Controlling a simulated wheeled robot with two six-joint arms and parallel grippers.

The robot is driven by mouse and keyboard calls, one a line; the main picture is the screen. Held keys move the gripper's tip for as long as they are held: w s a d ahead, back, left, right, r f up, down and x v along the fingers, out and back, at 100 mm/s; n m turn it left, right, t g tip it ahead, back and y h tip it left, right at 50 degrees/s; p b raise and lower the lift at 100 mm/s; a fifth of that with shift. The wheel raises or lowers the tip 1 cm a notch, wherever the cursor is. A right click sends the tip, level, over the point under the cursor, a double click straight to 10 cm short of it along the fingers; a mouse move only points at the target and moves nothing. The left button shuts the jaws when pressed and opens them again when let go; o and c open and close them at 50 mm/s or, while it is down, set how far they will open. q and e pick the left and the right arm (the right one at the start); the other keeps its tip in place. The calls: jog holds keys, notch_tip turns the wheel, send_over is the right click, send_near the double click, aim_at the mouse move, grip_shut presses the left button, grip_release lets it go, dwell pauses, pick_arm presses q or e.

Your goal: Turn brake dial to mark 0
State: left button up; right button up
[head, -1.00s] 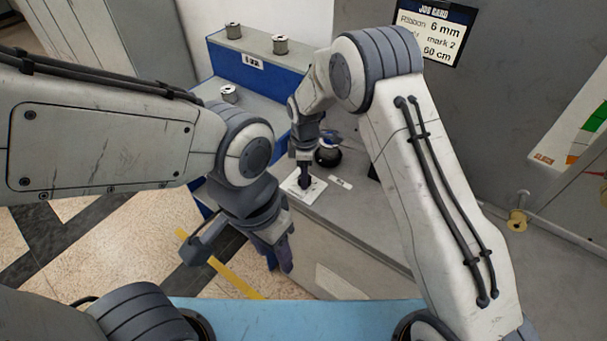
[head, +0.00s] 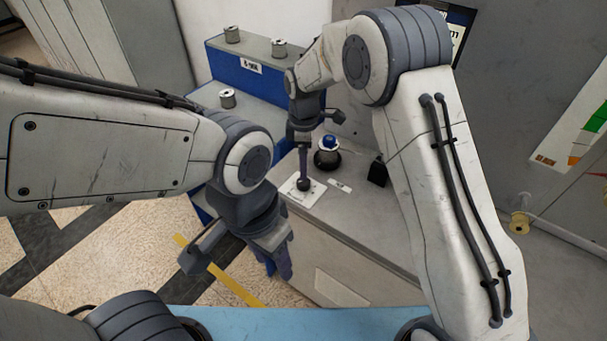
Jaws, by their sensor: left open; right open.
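The brake dial appears to be the dark round knob (head: 303,184) on a white plate (head: 312,196) on the grey bench top. Its marks are too small to read. My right gripper (head: 314,142) is open above it, with one finger pointing down close to the knob and the other out to the right. I cannot tell whether that finger touches the knob. My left gripper (head: 238,264) is open and empty, lower and to the left, in front of the bench.
A blue-topped item on a dark round base (head: 328,158) stands behind the dial, with a small black block (head: 377,171) to its right. Spools (head: 228,98) stand on the blue stepped rack (head: 228,62). The job card (head: 461,22) is mostly hidden by my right arm. A yellow spool (head: 520,222) sits at right.

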notch_tip(320, 180, up, 4)
dwell(0.5)
jog(key=s+r+m, duration=0.3)
jog(key=s+r, duration=0.1)
jog(key=s, duration=0.5)
jog(key=s+r+m, duration=0.2)
jog(key=s+r, duration=0.2)
jog(key=s, duration=0.4)
jog(key=s+d+m, duration=0.2)
jog(key=s, duration=0.5)
jog(key=s+d+f+m+y, duration=0.1)
jog(key=s+d+m, duration=0.1)
jog(key=s, duration=0.6)
jog(key=shift+s+d+f+m, duration=0.15)
jog(key=shift+d+m, duration=0.2)
jog(key=shift+m, duration=0.45)
